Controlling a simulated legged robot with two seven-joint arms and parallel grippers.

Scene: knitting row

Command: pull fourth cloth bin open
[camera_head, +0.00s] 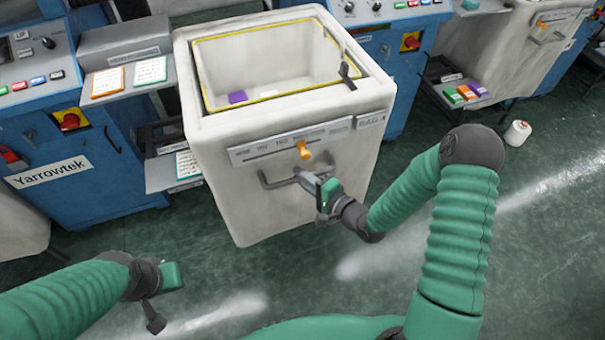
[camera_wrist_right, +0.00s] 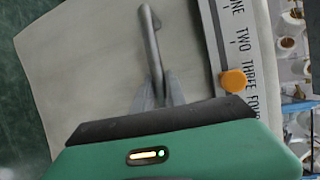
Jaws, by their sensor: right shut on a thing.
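The pale cloth bin (camera_head: 225,120) stands out from the blue machines, its top open with a yellow rim, and a purple thing (camera_head: 237,97) lies inside. A grey bar handle (camera_head: 275,180) runs across its front; it also shows in the right wrist view (camera_wrist_right: 150,45). My right gripper (camera_head: 308,178) is shut on this handle, and its fingers (camera_wrist_right: 158,95) close around the bar in the wrist view. My left gripper (camera_head: 153,316) hangs at the lower left, away from the bin; its finger gap is not clear.
An orange slider knob (camera_head: 304,149) sits on the bin's front scale, just above the handle. Blue machines (camera_head: 60,130) stand left and right. A white cone (camera_head: 517,134) stands on the green floor at right. Floor before the bin is clear.

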